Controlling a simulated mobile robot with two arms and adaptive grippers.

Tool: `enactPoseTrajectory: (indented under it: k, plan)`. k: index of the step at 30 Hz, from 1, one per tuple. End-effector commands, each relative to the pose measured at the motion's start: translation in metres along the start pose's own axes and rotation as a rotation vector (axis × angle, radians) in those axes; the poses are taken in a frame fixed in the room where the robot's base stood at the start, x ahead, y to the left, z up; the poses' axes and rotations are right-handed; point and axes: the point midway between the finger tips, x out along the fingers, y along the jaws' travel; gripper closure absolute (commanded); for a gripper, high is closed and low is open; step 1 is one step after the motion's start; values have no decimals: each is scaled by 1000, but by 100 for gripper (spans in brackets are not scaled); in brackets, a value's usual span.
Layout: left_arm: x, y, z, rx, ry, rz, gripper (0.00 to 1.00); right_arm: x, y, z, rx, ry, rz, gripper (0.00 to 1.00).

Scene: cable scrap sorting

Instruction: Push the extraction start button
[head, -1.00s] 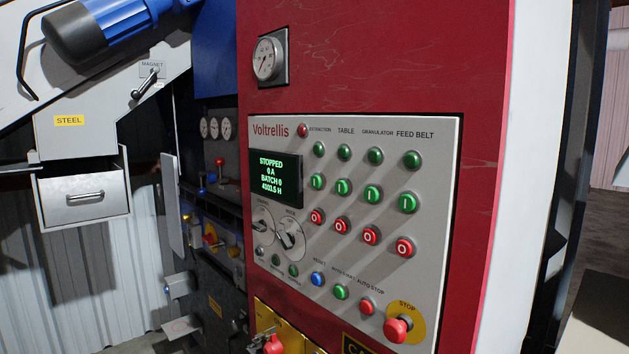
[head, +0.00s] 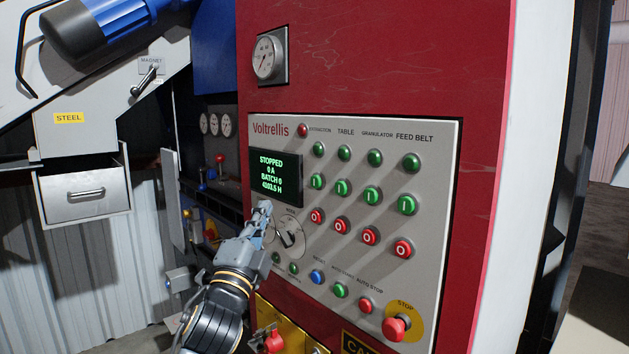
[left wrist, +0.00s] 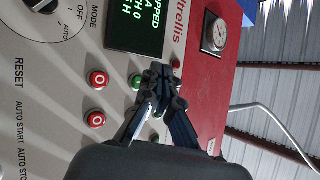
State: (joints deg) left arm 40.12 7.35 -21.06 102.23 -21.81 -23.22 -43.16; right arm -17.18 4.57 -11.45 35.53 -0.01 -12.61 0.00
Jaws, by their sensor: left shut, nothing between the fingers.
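The extraction start button is the green button marked I (head: 317,181) at the left end of the start row on the grey control panel (head: 430,270). In the left wrist view, a green button (left wrist: 136,82), apparently the same one, shows just left of the fingertips and is partly hidden by them. My left gripper (head: 265,207) is in front of the panel's left side, below the display and left of the button in the head view. Its fingers (left wrist: 160,78) are closed together and empty. Contact with the panel cannot be told. My right gripper is not in view.
The display (head: 275,178) reads STOPPED. Red O buttons (head: 316,216) sit below the green row. The mode knob (head: 289,234) is right beside my gripper. A red emergency stop (head: 397,327) is at lower right. A gauge (head: 268,57) is above the panel.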

Motion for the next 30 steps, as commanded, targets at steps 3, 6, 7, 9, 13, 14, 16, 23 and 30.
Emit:
enactPoseTrajectory:
  k: [3, 6, 7, 9, 13, 14, 16, 23, 30]
  plan:
    - [3, -26, -9, 28, 16, -45, 100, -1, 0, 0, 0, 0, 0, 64]
    - [3, -37, -13, 40, 22, -63, 100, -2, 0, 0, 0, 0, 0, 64]
    - [3, -38, -13, 42, 22, -66, 100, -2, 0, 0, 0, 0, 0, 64]
    - [3, -39, -14, 44, 23, -68, 100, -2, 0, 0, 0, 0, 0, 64]
    - [3, -39, -14, 44, 23, -68, 100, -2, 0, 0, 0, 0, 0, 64]
    - [3, -39, -14, 44, 23, -68, 100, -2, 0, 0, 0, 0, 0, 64]
    - [3, -39, -14, 44, 23, -68, 100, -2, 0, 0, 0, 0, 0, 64]
    - [9, -33, -18, 41, 22, -68, 100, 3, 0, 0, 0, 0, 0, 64]
    - [32, -16, -34, 40, 22, -68, 100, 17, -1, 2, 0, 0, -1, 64]
